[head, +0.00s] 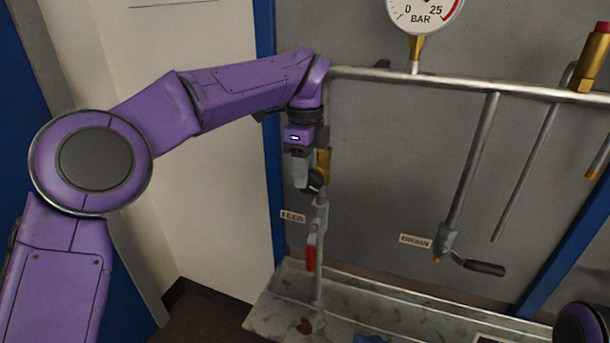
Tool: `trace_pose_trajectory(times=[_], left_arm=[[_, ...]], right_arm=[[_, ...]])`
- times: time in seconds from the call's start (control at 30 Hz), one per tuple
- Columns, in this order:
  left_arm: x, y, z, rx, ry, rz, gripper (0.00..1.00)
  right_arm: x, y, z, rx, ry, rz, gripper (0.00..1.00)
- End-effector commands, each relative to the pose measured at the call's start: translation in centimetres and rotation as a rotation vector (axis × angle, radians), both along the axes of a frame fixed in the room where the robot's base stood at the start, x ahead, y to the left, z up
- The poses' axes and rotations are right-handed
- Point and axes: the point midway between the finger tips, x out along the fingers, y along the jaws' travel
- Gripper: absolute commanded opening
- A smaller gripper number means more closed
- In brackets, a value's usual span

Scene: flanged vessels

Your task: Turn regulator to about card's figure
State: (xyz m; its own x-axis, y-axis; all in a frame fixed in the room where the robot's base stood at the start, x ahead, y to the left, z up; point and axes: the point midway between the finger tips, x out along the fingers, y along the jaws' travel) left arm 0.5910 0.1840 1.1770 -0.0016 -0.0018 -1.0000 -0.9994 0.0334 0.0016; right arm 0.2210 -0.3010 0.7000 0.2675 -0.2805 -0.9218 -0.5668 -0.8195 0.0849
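A brass regulator body (323,163) sits on the left vertical pipe, with a dark round part (316,181) low on its left that looks like its knob. My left gripper (302,182) points down right beside it, its fingers overlapping or touching the knob's left side; I cannot tell which, nor whether they grip it. No card with a readable figure shows. My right gripper is out of view.
Below the regulator are the FEED label (293,217) and a red valve lever (311,257). The DRAIN label (415,240) and a black-handled valve (483,267) are to the right. A horizontal pipe (455,84) crosses above, a stained tray (385,312) lies below.

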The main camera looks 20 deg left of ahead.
Motion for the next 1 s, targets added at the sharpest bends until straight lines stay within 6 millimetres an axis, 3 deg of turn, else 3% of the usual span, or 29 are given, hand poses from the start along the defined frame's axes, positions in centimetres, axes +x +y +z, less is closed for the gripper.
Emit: trace_pose_trajectory(times=[0.27,0.3,0.4,0.93,0.97,1.0], left_arm=[[0.00,-0.01,-0.57,0.001,0.001,-0.001,0.35],[0.00,-0.01,-0.56,0.001,0.001,-0.001,0.32],[0.00,-0.01,-0.56,0.001,0.001,-0.001,0.00],[-0.02,-0.22,-0.46,0.101,-0.001,0.000,0.00],[-0.02,-0.22,-0.46,0.102,-0.001,0.000,0.35],[-0.02,-0.22,-0.46,0.101,-0.001,0.000,0.35]], right_arm=[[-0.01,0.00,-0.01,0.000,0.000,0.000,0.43],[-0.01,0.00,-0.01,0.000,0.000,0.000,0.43],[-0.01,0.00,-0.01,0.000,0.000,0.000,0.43],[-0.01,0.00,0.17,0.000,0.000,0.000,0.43],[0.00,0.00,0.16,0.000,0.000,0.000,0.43],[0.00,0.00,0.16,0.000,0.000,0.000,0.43]])
